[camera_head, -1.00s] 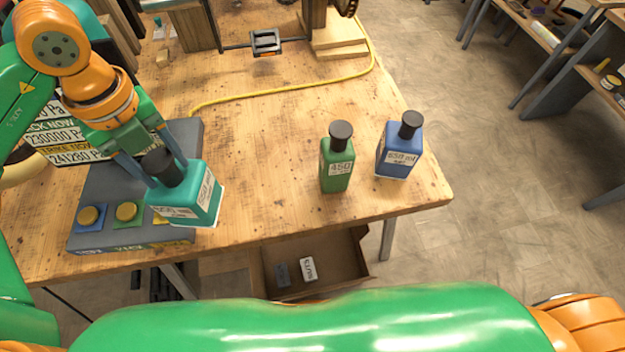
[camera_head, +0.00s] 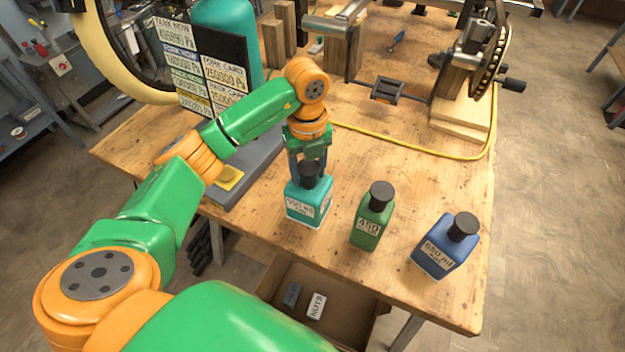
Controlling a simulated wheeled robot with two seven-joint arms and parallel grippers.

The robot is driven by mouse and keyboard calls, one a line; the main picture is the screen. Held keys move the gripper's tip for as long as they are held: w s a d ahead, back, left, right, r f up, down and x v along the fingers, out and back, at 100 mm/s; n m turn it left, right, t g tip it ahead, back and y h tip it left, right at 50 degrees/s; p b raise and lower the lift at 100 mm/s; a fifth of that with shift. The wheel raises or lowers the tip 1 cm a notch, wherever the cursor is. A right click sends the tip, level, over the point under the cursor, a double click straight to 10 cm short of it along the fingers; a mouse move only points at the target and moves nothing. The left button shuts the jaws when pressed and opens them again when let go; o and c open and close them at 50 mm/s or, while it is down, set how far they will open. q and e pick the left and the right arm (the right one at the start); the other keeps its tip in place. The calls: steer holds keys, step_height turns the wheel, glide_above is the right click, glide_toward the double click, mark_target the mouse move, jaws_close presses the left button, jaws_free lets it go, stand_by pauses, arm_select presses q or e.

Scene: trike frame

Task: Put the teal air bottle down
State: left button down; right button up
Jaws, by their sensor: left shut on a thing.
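The teal air bottle (camera_head: 308,202) has a black cap and a white label. It is upright at the wooden table's near side, left of the green bottle. My left gripper (camera_head: 309,165) comes down over it from behind and is shut on it around the cap and neck. Its base appears at or very near the tabletop; I cannot tell whether it touches. My right gripper is not in view.
A green bottle (camera_head: 371,220) and a blue bottle (camera_head: 445,246) stand to the right. A grey stand with a pressure board (camera_head: 205,66) is to the left. A yellow hose (camera_head: 420,151) crosses behind.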

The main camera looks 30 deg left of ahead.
arm_select(q)
steer(key=f, duration=0.1)
steer(key=f+p, duration=0.1)
steer(key=f, duration=0.1)
steer(key=shift+w+f+p, duration=0.25)
steer(key=shift+f+p, duration=0.05)
steer(key=shift+p, duration=0.1)
steer(key=shift+f, duration=0.25)
steer(key=shift+f+b, duration=0.15)
steer(key=shift+b, duration=0.15)
steer(key=shift+c, duration=1)
jaws_free()
steer(key=shift+d, duration=0.1)
